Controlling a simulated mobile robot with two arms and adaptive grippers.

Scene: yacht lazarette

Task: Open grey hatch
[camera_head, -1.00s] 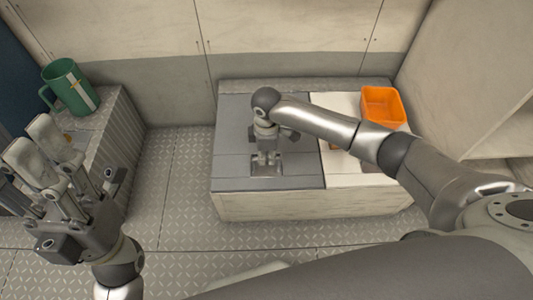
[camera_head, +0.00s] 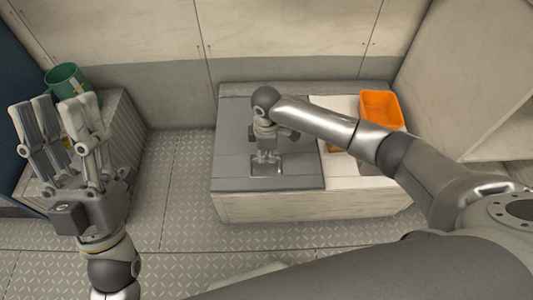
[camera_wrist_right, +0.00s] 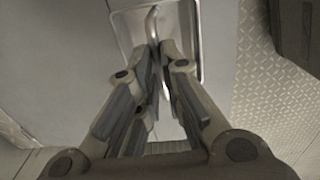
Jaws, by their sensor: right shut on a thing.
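The grey hatch (camera_head: 232,160) is a flat panel on the left part of the low bench top, and it looks closed. A recessed handle plate (camera_head: 280,169) is near its front edge. My right gripper (camera_head: 265,158) points down at this plate. In the right wrist view, its fingers (camera_wrist_right: 160,62) are shut on the curved metal handle (camera_wrist_right: 152,22) in the plate. My left gripper (camera_head: 58,112) is open and empty, fingers up, at the left in front of the grey ribbed box.
An orange bin (camera_head: 380,109) stands at the back right of the bench, beside the pale panel (camera_head: 350,176). The tread-plate floor (camera_head: 178,185) between box and bench is clear.

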